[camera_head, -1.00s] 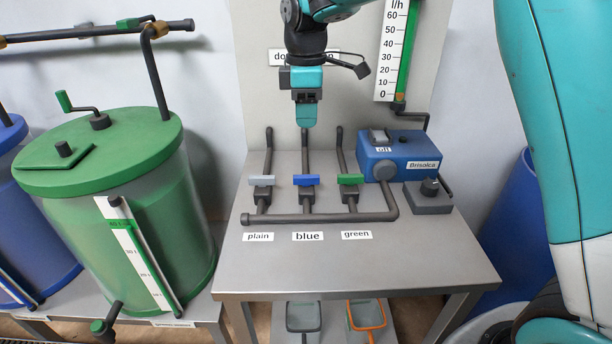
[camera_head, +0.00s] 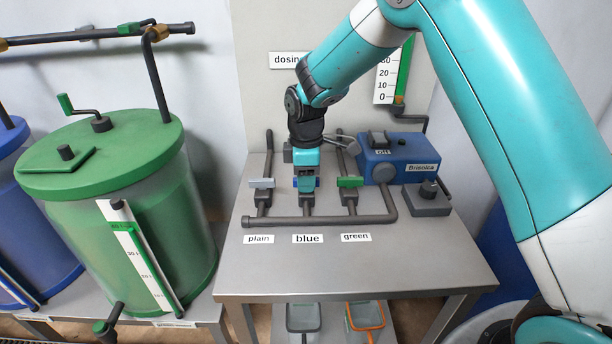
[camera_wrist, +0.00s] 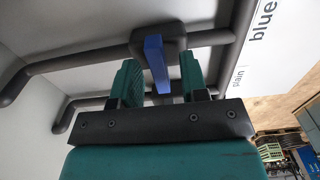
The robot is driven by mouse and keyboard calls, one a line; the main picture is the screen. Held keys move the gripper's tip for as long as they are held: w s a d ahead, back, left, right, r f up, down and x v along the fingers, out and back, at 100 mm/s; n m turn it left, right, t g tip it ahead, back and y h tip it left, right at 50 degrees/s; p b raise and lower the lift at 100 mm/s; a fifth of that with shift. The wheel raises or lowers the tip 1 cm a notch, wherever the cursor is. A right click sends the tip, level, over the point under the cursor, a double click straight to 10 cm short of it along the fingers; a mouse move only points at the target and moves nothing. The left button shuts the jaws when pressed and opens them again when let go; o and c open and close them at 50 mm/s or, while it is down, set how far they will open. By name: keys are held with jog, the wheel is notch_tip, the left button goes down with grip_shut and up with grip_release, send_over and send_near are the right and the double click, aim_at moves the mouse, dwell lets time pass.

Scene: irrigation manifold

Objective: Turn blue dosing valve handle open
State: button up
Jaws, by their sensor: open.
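The blue valve handle (camera_wrist: 156,62) is a flat blue bar set crosswise to its dark pipe. In the wrist view it stands between my two teal fingers, with gaps on both sides. My gripper (camera_head: 306,187) is open over the middle valve and hides most of the blue handle in the head view. The wrist view shows my gripper (camera_wrist: 161,80) with its fingers spread around the bar. The "blue" label (camera_head: 307,239) lies on the bench in front of that valve.
The plain valve's grey handle (camera_head: 262,183) is close on the left, and the green handle (camera_head: 350,182) close on the right. A blue Brisolca box (camera_head: 408,160) marked off stands at the right. A dark manifold pipe (camera_head: 320,218) runs along the front. The front bench top is clear.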

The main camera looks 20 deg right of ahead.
grip_shut()
jog(key=m+p, duration=0.1)
jog(key=m, duration=0.3)
jog(key=shift+m, duration=0.3)
jog(key=m+p, duration=0.1)
jog(key=m, duration=0.3)
jog(key=shift+r, duration=0.1)
jog(key=m, duration=0.5)
jog(key=shift+m+p, duration=0.4)
jog(key=shift+m, duration=1.7)
